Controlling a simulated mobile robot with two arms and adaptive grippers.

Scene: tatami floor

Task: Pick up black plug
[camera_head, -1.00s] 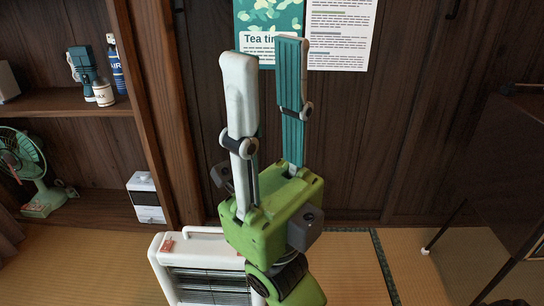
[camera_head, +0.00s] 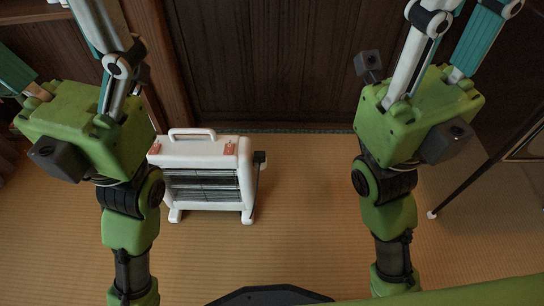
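A small black block (camera_head: 260,157), possibly the black plug, sits at the upper right side of a white heater (camera_head: 201,152) on the floor. A dark strip runs down from it along the heater's side. I cannot tell whether it is a plug. My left gripper (camera_head: 62,62) is at the upper left, its fingers spread apart. My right gripper (camera_head: 450,32) is at the upper right, its fingers also apart. Both sets of fingertips run near or past the picture's edge. I see nothing held in either. Both grippers are apart from the black block.
The tatami floor (camera_head: 305,210) is clear between my arms, right of the heater. A dark wooden wall (camera_head: 270,60) stands behind. A thin dark leg (camera_head: 470,185) with a white foot stands at the right. A wooden shelf is at the upper left.

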